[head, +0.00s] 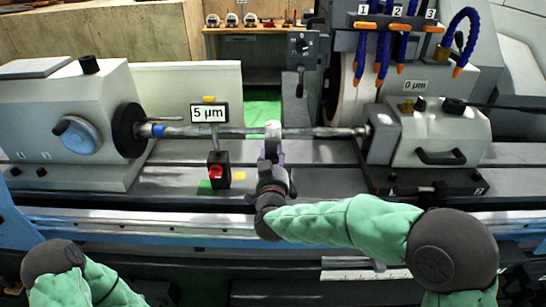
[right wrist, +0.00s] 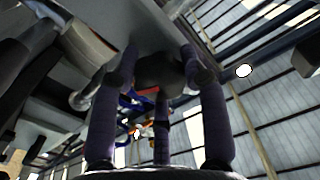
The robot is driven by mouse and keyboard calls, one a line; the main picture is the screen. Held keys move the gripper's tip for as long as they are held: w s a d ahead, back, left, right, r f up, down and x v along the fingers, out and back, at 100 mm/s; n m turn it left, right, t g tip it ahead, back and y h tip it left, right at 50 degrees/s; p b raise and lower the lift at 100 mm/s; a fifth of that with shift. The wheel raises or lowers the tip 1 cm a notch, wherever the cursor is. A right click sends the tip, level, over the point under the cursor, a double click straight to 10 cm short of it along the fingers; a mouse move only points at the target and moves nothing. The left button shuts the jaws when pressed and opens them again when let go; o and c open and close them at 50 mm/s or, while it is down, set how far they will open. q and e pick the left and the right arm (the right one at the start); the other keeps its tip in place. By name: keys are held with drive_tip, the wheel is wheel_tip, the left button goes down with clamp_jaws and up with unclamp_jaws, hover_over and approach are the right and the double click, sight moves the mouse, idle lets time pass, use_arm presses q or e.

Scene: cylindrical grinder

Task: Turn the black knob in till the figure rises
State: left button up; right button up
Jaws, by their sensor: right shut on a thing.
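The black knob (right wrist: 160,72) shows in the right wrist view as a dark round shape on a grey body. The fingers of my right gripper (right wrist: 160,82) are closed around it. In the head view my right gripper (head: 271,152) is in front of the long bar (head: 325,132) and hides the knob, below a small white top piece (head: 272,128). A sign reading "5 µm" (head: 208,113) stands left of the gripper. My left gripper is out of view.
A grey headstock with a blue dial (head: 77,135) stands left. A small black box with a red button (head: 219,170) is on the bed left of my gripper. The grinding wheel housing and blue hoses with orange nozzles (head: 399,68) are behind right. A black lever (head: 510,107) reaches right.

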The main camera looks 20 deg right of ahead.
drive_tip(key=shift+w+r+n+p, duration=0.1)
drive_tip(key=shift+r+n+p, duration=0.45)
drive_tip(key=shift+n+p, duration=1.15)
drive_tip(key=shift+p, duration=0.35)
drive_tip(key=o, duration=1.2)
drive_tip(key=shift+c, duration=0.2)
drive_tip(key=shift+f, duration=0.2)
drive_tip(key=shift+a+f, duration=0.1)
drive_tip(key=v, duration=1.2)
